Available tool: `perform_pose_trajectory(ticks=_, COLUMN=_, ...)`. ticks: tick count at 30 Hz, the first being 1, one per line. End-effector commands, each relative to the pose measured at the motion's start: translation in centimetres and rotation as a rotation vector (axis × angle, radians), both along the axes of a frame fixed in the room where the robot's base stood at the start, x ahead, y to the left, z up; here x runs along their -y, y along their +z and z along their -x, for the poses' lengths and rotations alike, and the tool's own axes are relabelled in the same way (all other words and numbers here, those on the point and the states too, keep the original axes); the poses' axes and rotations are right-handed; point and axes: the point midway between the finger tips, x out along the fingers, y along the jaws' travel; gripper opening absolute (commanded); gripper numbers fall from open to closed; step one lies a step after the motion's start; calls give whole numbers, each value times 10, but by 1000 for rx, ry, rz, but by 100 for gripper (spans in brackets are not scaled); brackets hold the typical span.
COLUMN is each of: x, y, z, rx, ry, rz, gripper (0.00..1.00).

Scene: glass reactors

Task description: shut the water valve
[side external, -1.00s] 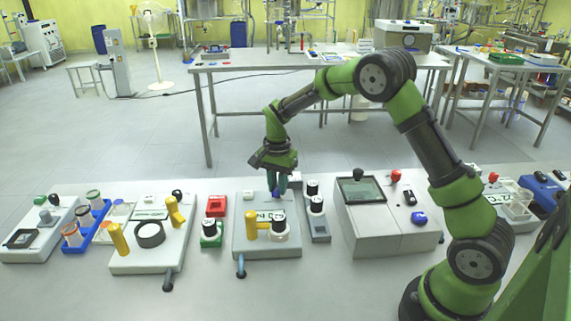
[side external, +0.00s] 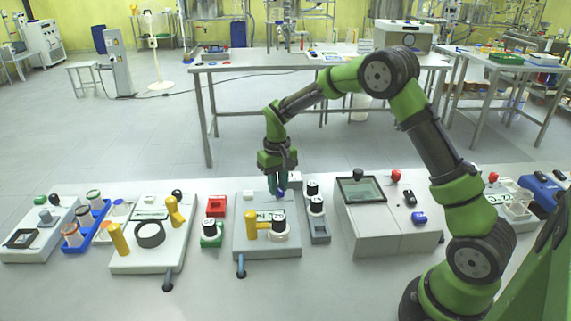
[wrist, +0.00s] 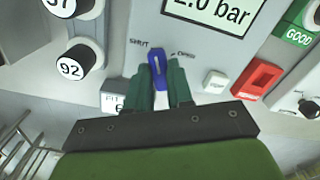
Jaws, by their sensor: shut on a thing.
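The blue valve handle (wrist: 157,68) is on a light grey panel (wrist: 207,78), between the printed words SHUT on its left and OPEN on its right. Its upper end tilts slightly left, closer to the SHUT mark. My gripper (wrist: 161,85) has its two green fingers on either side of the handle, shut on it. In the side view, my gripper (side external: 279,187) reaches down to the back of the panel (side external: 267,247), where only a bit of the blue handle shows beside the fingers.
The panel has a display (wrist: 207,10) reading 2.0 bar and a yellow handle (side external: 251,224). Black-capped bottles (side external: 313,191) stand close on its right. A red block (side external: 216,206) stands on its left. A larger grey unit (side external: 383,218) is farther right.

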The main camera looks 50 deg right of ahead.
Motion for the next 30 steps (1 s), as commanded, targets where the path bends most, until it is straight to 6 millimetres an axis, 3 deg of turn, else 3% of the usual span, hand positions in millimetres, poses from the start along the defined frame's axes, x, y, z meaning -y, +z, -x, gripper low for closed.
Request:
perform_pose_trajectory(ticks=12, x=0, y=1, z=-1, rx=3, ry=276, rz=1, gripper=0)
perform_pose_trajectory(ticks=30, x=0, y=1, z=-1, rx=3, ry=362, rz=2, gripper=0)
